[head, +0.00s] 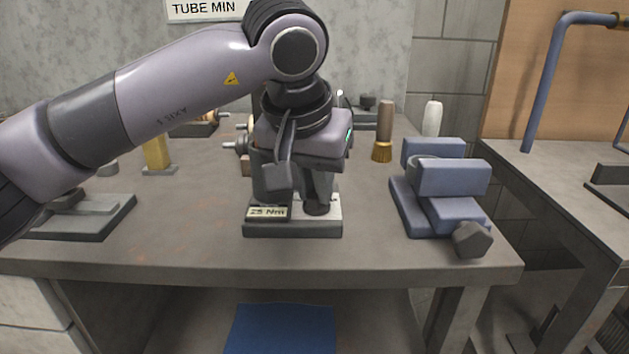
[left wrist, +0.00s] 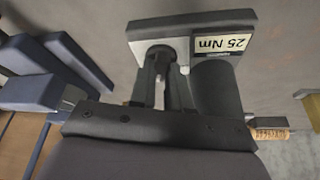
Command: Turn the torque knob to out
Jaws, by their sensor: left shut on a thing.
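The torque device has a light grey base (head: 330,222) with a dark front edge and a label (head: 268,213) ending in "Nm"; in the left wrist view the label (left wrist: 222,43) reads 25 Nm upside down. The torque knob is the dark piece (left wrist: 158,54) beside the label, mostly hidden by fingers. My left gripper (head: 318,200) points down over the base and is shut on the knob; its fingers (left wrist: 162,80) also show in the left wrist view. A dark cylinder (left wrist: 216,88) stands close beside the fingers. My right gripper is not in view. The knob's setting is not readable.
A blue vise (head: 453,178) stands at the right of the bench. A brush (head: 384,132) and a white-handled tool (head: 432,118) stand behind it. A yellow block (head: 157,155) and a dark plate (head: 80,218) are at left. The bench front edge is clear.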

